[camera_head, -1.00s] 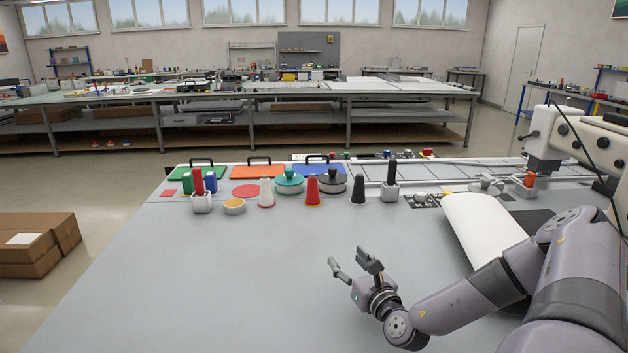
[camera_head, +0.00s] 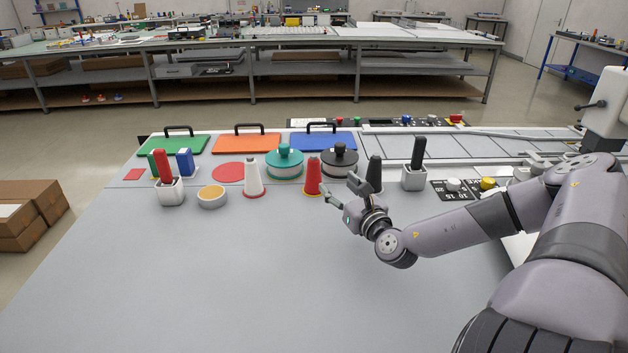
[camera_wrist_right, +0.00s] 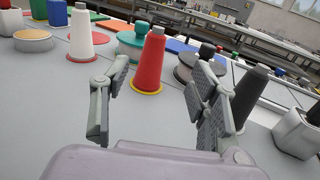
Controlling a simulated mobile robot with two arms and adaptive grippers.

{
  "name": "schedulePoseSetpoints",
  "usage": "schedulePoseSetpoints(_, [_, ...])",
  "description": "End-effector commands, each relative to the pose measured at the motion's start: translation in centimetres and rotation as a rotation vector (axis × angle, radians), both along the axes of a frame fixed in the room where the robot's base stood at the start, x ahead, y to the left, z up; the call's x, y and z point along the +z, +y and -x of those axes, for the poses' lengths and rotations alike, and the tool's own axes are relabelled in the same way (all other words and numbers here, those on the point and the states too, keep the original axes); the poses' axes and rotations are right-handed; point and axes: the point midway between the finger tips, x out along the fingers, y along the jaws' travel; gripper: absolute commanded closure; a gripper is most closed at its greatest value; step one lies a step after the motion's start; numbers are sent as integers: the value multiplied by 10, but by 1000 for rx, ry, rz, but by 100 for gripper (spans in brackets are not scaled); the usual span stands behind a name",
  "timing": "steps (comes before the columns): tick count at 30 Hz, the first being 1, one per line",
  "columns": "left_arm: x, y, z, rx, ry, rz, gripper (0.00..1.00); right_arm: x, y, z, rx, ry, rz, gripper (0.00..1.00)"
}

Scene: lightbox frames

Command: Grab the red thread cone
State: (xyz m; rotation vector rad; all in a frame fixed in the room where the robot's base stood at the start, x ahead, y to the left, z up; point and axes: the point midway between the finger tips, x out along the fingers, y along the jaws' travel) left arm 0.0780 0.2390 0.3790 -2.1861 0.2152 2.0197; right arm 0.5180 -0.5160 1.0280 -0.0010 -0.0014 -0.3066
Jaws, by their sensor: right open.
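The red thread cone (camera_head: 313,177) stands upright on the grey table, between the white cone and the black cone. It also shows in the right wrist view (camera_wrist_right: 150,62), ahead of and between the open fingers, not touched by them. My right gripper (camera_head: 340,187) is open and empty, just to the right of and nearer than the red cone in the head view. In the right wrist view my right gripper (camera_wrist_right: 160,100) has both fingers spread. My left gripper is not in view.
A white cone (camera_head: 253,177) stands left of the red one, and a black cone (camera_head: 374,173) stands right, partly behind my gripper. Teal (camera_head: 285,162) and black (camera_head: 340,160) round lidded items stand behind. The front table area is clear.

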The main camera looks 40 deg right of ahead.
Motion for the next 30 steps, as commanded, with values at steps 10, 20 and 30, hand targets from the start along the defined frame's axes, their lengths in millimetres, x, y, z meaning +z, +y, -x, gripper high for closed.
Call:
schedulePoseSetpoints(10, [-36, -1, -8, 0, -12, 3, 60, -1, -16, -42, -9, -5, -4, 45])
schedulePoseSetpoints(20, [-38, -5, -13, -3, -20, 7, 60, 1, -24, -68, -6, -3, -4, 45])
schedulePoseSetpoints(30, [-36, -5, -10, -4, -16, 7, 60, 2, -25, -81, -1, -2, -2, 45])
